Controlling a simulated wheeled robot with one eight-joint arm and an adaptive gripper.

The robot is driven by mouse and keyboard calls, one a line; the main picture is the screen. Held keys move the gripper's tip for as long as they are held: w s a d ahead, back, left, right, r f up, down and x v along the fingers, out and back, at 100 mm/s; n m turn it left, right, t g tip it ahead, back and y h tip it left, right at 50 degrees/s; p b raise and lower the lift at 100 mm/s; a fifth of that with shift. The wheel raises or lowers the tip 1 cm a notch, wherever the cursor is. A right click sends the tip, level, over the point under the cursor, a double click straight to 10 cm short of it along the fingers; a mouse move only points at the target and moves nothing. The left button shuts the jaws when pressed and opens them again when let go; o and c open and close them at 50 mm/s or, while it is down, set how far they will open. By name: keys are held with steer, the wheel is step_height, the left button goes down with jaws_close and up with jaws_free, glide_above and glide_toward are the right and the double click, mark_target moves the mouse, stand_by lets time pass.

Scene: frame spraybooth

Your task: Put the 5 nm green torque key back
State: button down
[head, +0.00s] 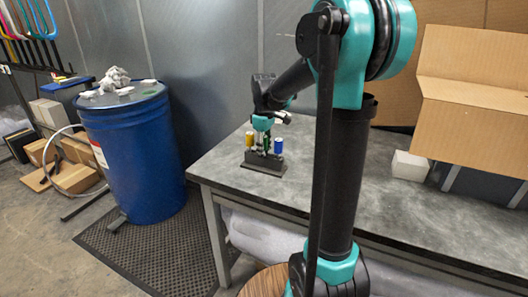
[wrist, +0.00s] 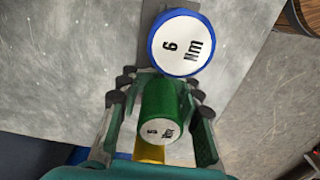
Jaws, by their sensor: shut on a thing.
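The green torque key (wrist: 165,105) is between the fingers of my gripper (wrist: 158,92), which is shut on it. Its white end label reads 5 Nm, though small. In the head view, my gripper (head: 262,128) points down over the dark key holder (head: 264,168) on the bench. The blue key (head: 278,146) stands at the holder's right and the yellow key (head: 249,139) at its left. In the wrist view, the blue key (wrist: 184,42) reads 6 Nm, and the yellow key (wrist: 149,152) is mostly hidden behind the green one. I cannot tell whether the green key's shaft is in the holder.
The grey bench (head: 225,165) is clear around the holder. A small white box (head: 409,166) and an open cardboard box (head: 470,110) stand at its right. A blue drum (head: 135,150) stands on the floor at left, apart from the bench.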

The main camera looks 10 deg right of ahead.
steer(key=shift+f, duration=0.15)
steer(key=shift+f, duration=0.3)
steer(key=shift+s+f, duration=0.1)
steer(key=shift+f, duration=0.05)
steer(key=c, duration=1.3)
jaws_free()
step_height(320, 180, up, 13)
steer(key=shift+r, duration=0.15)
